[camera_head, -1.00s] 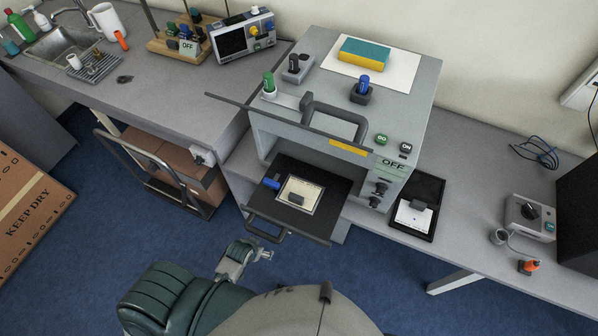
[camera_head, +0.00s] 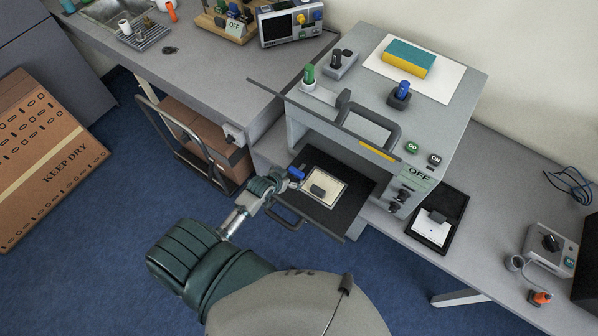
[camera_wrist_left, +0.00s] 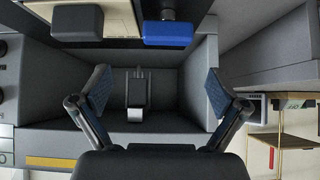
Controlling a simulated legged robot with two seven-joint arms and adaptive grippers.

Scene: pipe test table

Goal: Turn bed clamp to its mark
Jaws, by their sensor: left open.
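The bed clamp looks to be the small blue lever (camera_head: 296,173) at the left edge of the pulled-out dark bed (camera_head: 352,206). It shows as a blue block in the left wrist view (camera_wrist_left: 167,33), near the top. A pale sheet with a dark block (camera_head: 318,191) on it lies beside it on the bed. My left gripper (camera_head: 279,184) is right next to the lever in the head view. In the wrist view its two fingers (camera_wrist_left: 157,84) are spread wide with nothing between them, and the blue block sits above the fingertips. I cannot make out the mark.
The grey machine (camera_head: 440,110) stands behind the bed, with a raised dark handle (camera_head: 370,120) and an OFF label. A bed handle (camera_head: 285,213) sticks out in front. A black tray (camera_head: 438,222) lies at right.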

